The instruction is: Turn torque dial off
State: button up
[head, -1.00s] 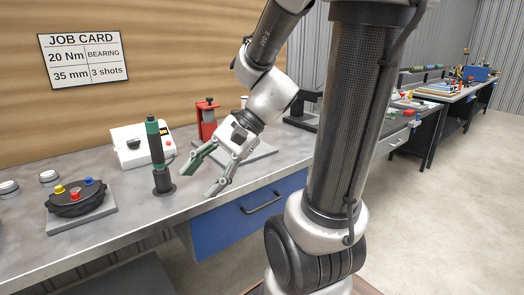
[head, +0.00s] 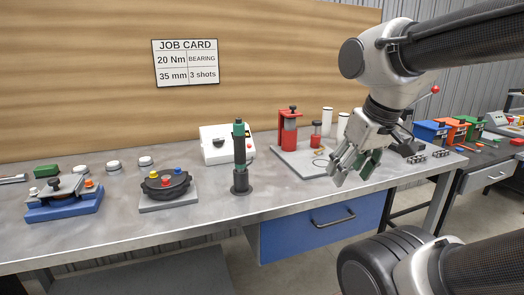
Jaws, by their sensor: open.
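A white box (head: 214,147) with dark markings and a red spot on its front stands at the back of the bench; its dial is too small to make out. A green-and-black upright tool (head: 240,155) stands in a dark holder (head: 240,189) just in front of it and hides part of the box. My gripper (head: 353,168) is open and empty, pointing down near the bench's right part. It is well to the right of the white box and touches nothing that I can see.
A grey board with a red press-like device (head: 289,131) lies between the box and my gripper. A black round fixture (head: 166,184) and a blue-based fixture (head: 64,199) are at left. A job card (head: 186,62) hangs behind.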

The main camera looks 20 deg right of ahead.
aim_at(218, 142)
jog(key=i+z, duration=0.15)
jog(key=z, duration=0.2)
jog(key=i+j+z, duration=0.15)
jog(key=z, duration=0.2)
jog(key=i+j+z, duration=0.15)
jog(key=z, duration=0.2)
